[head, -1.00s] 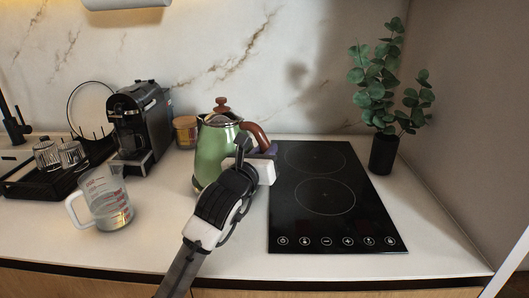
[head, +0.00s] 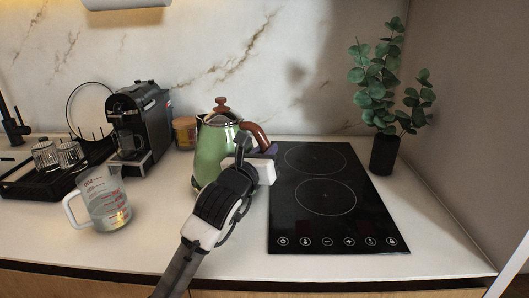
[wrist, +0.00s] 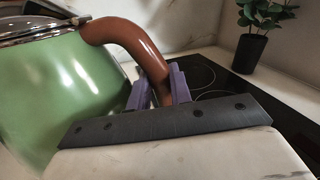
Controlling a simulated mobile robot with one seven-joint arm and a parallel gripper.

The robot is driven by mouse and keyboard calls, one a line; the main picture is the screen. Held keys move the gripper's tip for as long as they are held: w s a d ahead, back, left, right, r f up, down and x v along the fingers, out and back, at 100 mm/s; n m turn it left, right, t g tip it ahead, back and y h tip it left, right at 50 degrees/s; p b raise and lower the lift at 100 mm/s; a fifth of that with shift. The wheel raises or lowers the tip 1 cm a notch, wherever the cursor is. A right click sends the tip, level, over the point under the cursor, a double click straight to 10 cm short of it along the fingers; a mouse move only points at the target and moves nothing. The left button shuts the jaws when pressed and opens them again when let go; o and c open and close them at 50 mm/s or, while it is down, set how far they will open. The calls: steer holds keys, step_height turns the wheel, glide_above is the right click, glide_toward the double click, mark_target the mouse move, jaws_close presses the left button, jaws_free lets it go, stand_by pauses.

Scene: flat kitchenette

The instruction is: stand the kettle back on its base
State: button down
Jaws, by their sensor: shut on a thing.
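The green kettle (head: 212,150) with a brown handle and lid knob stands upright in the middle of the counter, left of the hob. In the wrist view its green body (wrist: 65,90) fills the left side. My gripper (head: 268,151) is at the kettle's right side, shut on the brown handle (wrist: 135,45). In the wrist view the purple fingers of my gripper (wrist: 160,92) sit on both sides of the handle's lower end. The kettle's bottom is partly hidden by my arm, and I cannot tell what is under it. I cannot make out the base.
A black hob (head: 325,195) lies right of the kettle, with a potted plant (head: 384,152) behind it. A measuring jug (head: 103,200) stands front left. A coffee machine (head: 140,120), a jar (head: 185,130) and a black tray with glasses (head: 40,180) are at the left.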

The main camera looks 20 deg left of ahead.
steer(key=shift+s+f+b, duration=0.15)
steer(key=shift+f+b, duration=0.45)
steer(key=shift+b, duration=0.35)
steer(key=c, duration=1.5)
jaws_free()
steer(key=shift+c, duration=0.2)
steer(key=shift+f, duration=0.25)
steer(key=s+b, duration=0.6)
steer(key=s, duration=0.4)
steer(key=shift+s+a, duration=0.4)
steer(key=shift+r, duration=0.1)
